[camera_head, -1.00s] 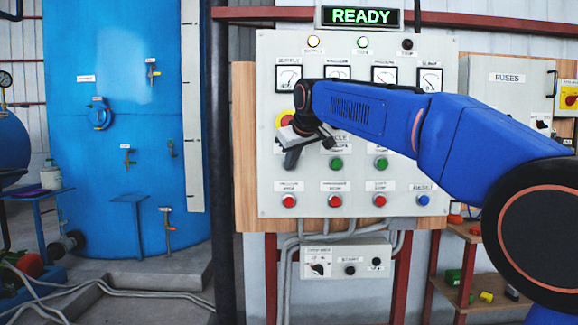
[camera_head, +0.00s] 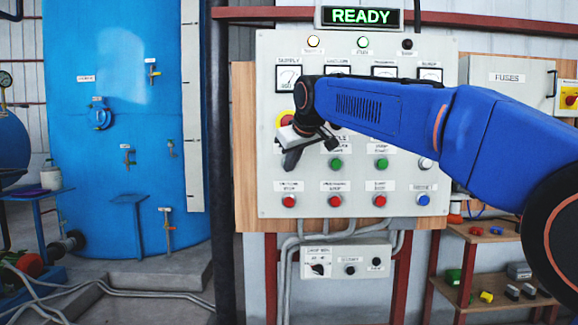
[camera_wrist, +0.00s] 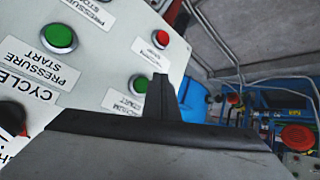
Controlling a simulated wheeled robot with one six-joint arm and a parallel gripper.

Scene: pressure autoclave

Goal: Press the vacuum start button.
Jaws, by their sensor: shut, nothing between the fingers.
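The vacuum start button (camera_wrist: 138,84) is green and shows in the wrist view beside its label (camera_wrist: 122,103). My gripper (camera_wrist: 160,85) is shut and empty, its dark tip just to the right of that button in this view. I cannot tell whether the tip touches the panel. In the head view my gripper (camera_head: 291,160) is in front of the left end of the green button row and hides the vacuum start button. The grey control panel (camera_head: 310,182) stands upright.
The pressure start button (camera_wrist: 59,38), also green, and the red vacuum stop button (camera_wrist: 160,38) are close by. A red and yellow button (camera_head: 286,118) is partly hidden behind my gripper. The READY display (camera_head: 361,16) is lit. A blue tank (camera_head: 120,190) stands left.

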